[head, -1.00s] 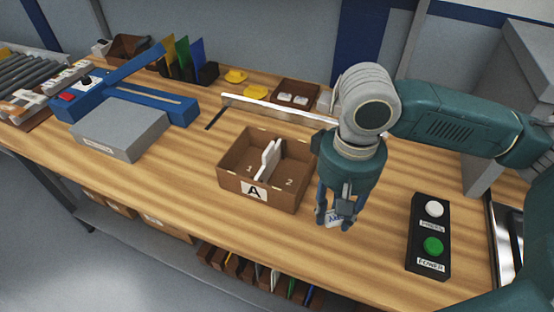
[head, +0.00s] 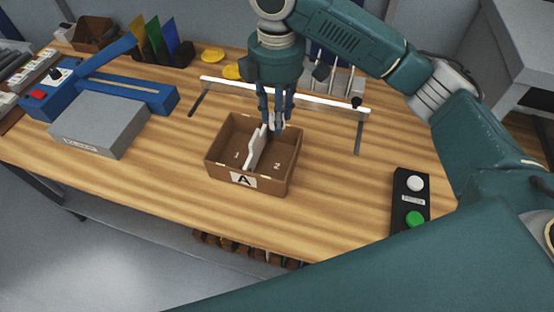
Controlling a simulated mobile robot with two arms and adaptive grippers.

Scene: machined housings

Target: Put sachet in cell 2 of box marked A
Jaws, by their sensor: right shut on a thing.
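The brown open box marked A (head: 272,188) stands on the wooden bench, with a white divider (head: 254,150) between cell 1 on the left and cell 2 on the right. My right gripper (head: 274,124) points down over the back of the box, at the cell 2 side of the divider. It is shut on the sachet (head: 274,119), of which only a small pale part shows between the fingers. I cannot tell how far its lower end is above the box floor. My left gripper is not in view.
A low rail (head: 335,104) runs behind the box. A grey block (head: 100,128) and a blue sealer-like device (head: 135,88) stand to the left. A black button box (head: 411,200) is at the right. The bench is clear in front of the box.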

